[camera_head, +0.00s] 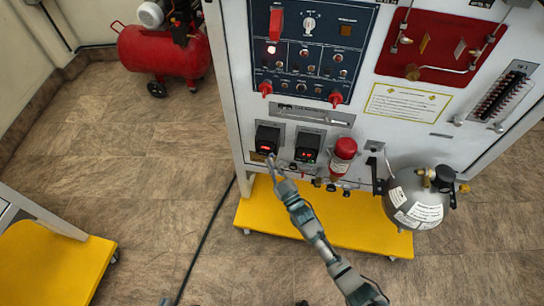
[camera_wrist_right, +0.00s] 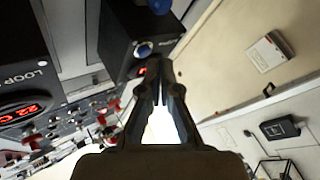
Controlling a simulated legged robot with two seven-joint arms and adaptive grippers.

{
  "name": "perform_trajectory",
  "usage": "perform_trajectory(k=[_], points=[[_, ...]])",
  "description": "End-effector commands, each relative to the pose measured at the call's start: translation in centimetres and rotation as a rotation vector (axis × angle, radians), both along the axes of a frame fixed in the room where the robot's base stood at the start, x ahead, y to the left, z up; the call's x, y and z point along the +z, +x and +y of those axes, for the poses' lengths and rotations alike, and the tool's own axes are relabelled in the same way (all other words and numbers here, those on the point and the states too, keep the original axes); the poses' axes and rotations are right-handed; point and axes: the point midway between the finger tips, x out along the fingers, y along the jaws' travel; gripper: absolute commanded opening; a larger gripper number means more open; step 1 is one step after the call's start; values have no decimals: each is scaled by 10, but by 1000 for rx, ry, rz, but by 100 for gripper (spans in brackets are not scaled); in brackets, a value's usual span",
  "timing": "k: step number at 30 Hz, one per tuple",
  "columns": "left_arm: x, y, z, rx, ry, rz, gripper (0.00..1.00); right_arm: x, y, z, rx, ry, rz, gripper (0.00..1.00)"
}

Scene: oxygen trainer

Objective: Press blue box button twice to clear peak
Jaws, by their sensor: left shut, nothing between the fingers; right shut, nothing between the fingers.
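The box with the blue button is a black meter box (camera_wrist_right: 120,30) with a red display, mounted on the panel. In the head view this black box (camera_head: 267,138) is the left one of two. In the head view the right gripper (camera_head: 271,158) is at the box's lower edge. Only a small grey tip of my left gripper (camera_head: 167,301) shows at the bottom edge.
A second black box (camera_head: 307,147) with a red display is close on the right. A red cylinder (camera_head: 343,155) and a grey tank (camera_head: 415,198) stand further right. A yellow base (camera_head: 255,213) juts out below the panel. A red compressor (camera_head: 165,50) stands at upper left.

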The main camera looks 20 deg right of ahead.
Motion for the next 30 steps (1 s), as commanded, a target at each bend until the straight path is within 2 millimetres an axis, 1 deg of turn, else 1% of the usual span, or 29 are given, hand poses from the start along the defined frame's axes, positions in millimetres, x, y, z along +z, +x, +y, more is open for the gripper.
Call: perform_trajectory(k=[2,10,14,22,30], points=[[5,-1,0,0,0,-6,0,2,-3,2,0,1,-1,0],[4,0,0,0,-1,-5,0,-1,-4,3,0,0,1,0],[8,-1,0,0,0,-10,0,1,-4,3,0,-1,0,0],[6,0,0,0,0,-7,0,-1,-4,2,0,-1,1,0],[2,0,0,0,-1,-2,0,-2,3,-2,0,0,1,0]])
